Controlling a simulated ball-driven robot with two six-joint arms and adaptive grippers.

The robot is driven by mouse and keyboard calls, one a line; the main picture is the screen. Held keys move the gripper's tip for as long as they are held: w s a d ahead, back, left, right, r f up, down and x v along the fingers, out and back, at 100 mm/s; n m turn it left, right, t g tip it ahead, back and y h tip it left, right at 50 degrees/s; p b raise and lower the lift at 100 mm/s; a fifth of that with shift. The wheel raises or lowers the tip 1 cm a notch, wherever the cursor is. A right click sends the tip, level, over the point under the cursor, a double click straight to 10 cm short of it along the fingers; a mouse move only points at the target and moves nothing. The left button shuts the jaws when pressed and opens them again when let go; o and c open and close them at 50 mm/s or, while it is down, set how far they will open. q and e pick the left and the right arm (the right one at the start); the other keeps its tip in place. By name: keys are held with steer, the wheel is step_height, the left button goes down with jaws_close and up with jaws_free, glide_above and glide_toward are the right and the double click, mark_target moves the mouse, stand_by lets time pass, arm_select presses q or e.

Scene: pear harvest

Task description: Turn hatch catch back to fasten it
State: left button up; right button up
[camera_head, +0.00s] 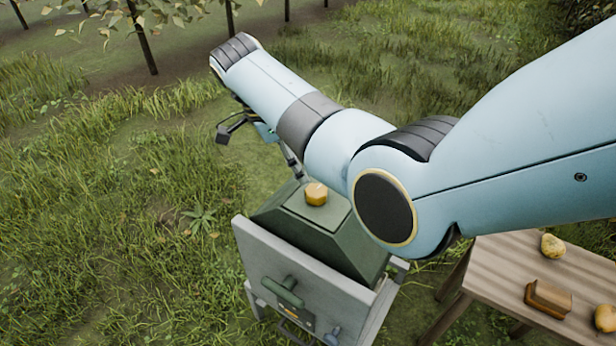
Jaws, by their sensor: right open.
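A green hopper-like box (290,225) with sloping sides stands behind a grey front panel (262,255). On that panel are a green handle-like part (283,291), a small dark plate (308,319) and a blue-grey knob or lever (333,335). I cannot tell which of these is the hatch catch, or how it is turned. My right gripper (258,141) is open beyond the box, past its far top edge, partly hidden by my own arm. I see nothing between its fingers, and it appears apart from the front panel. My left gripper is not in view.
A wooden table (500,262) at the right holds a brown block (548,297) and yellow pears (552,246). Grass is open at the left; tree trunks stand at the back. My right arm covers much of the right.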

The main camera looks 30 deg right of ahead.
steer(key=shift+v, duration=1.5)
